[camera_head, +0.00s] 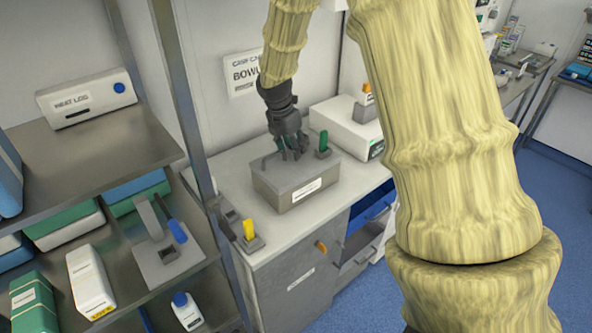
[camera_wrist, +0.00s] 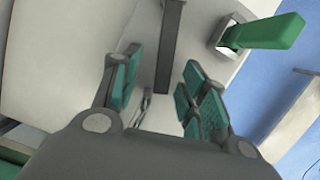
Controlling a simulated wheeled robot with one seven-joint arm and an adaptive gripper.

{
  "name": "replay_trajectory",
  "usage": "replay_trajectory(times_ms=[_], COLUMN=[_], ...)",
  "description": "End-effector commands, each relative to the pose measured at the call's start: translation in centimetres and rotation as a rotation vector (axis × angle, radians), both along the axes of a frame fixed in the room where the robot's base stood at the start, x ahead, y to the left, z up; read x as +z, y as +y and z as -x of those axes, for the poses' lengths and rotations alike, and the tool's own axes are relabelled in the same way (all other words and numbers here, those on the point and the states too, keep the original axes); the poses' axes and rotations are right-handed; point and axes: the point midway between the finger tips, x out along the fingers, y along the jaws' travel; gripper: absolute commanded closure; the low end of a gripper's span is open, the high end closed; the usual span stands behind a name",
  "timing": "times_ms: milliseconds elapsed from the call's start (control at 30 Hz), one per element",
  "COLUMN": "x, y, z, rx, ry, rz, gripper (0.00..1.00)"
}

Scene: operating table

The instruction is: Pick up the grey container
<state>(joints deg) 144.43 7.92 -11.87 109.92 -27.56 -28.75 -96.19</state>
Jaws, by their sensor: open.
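The grey container (camera_head: 272,190) is a box with a white label on its front, standing on the white-topped counter in the head view. My gripper (camera_head: 291,154) points down just over its top. In the wrist view, my gripper's green-padded fingers (camera_wrist: 163,88) are apart, with a dark grey bar (camera_wrist: 171,45) lying between them. The bar looks like a handle on the container's lid. I cannot tell whether the fingers touch it. The fingers partly hide the container's top.
A green lever (camera_head: 323,141) stands close beside the container and shows in the wrist view (camera_wrist: 268,32). A white box (camera_head: 345,130) is behind it. A yellow lever (camera_head: 249,230) is at the counter's front left. Metal shelves (camera_head: 85,165) with boxes stand at left.

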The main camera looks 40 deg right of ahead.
Motion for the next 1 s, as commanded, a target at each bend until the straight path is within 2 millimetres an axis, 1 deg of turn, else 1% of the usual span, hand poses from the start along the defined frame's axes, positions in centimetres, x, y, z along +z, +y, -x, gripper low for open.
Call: replay_trajectory(times_ms=[133, 367, 400, 467, 500, 600, 1000], x=[-0.5, -0.56, -0.55, -0.55, -0.55, -0.55, -0.4], y=[-0.14, -0.12, -0.12, -0.12, -0.11, -0.12, -0.12], z=[-0.06, -0.06, -0.07, -0.07, -0.07, -0.06, -0.13], rx=[0.0, 0.0, 0.0, 0.0, 0.001, 0.001, 0.002], ry=[-0.001, -0.001, -0.001, -0.001, -0.001, -0.001, -0.003], rz=[0.0, 0.0, 0.0, 0.0, 0.0, 0.0, 0.0], gripper=[0.57, 0.57, 0.64, 0.75, 0.82, 1.0, 1.0])
